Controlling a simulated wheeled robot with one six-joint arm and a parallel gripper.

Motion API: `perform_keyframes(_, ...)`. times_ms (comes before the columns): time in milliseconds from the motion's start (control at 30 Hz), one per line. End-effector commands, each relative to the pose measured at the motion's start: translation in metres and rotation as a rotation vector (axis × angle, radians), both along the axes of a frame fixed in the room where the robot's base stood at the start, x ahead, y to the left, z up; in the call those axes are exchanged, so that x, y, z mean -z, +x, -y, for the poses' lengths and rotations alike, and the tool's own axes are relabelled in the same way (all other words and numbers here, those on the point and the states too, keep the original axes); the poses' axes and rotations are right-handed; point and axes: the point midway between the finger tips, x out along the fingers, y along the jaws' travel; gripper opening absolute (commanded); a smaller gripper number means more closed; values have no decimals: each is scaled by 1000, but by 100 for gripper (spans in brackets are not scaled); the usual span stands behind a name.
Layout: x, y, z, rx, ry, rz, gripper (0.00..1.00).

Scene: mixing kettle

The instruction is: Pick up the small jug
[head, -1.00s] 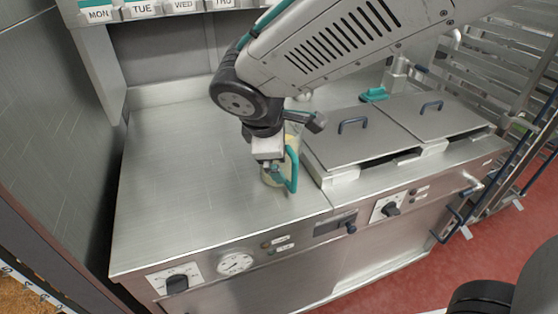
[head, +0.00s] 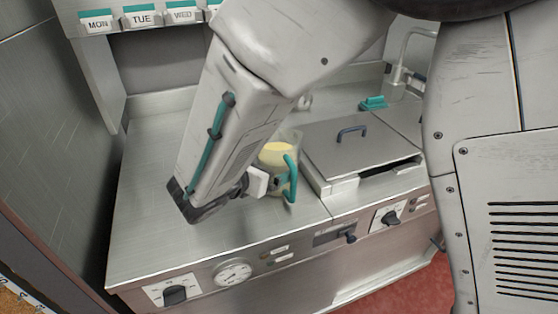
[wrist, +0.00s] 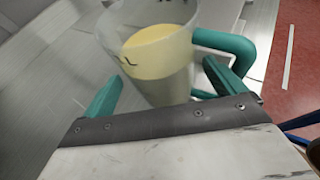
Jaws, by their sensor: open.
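The small jug (head: 278,158) is clear with a teal handle and holds something pale yellow. It stands upright on the steel worktop, left of the lidded kettle section. In the wrist view the jug (wrist: 155,60) is close ahead, with its handle at the right. My gripper (wrist: 170,92) has its two teal fingers apart, one at each side of the jug's lower part as seen there. Whether the fingers touch the jug I cannot tell. In the head view my gripper (head: 277,183) is low beside the jug, and my arm hides part of the worktop.
The steel worktop (head: 145,215) is clear on the left. A hinged lid (head: 350,140) with a dark blue handle lies to the right of the jug. Dials and knobs (head: 235,272) line the front panel. A teal item (head: 373,103) sits behind the lid.

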Motion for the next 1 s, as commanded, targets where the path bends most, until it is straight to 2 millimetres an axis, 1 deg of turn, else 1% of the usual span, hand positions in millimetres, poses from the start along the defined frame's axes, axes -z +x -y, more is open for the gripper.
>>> perform_keyframes(100, 9, 14, 11, 4, -2, -3, 95)
perform_keyframes(233, 15, 27, 21, 4, 0, -1, 95)
perform_keyframes(333, 18, 31, 23, 2, 1, -1, 95)
perform_keyframes(533, 18, 32, 24, 1, 2, -1, 95)
perform_keyframes(567, 18, 32, 24, 1, 2, -1, 92)
perform_keyframes(600, 18, 32, 23, 1, 2, -1, 81)
perform_keyframes(667, 18, 32, 23, 2, 2, -1, 65)
perform_keyframes(700, 18, 32, 23, 2, 2, -1, 54)
perform_keyframes(767, 18, 32, 23, 2, 2, -1, 37)
perform_keyframes(800, 17, 32, 23, 1, 3, 1, 36)
perform_keyframes(1000, 16, 32, 23, 1, 3, 1, 35)
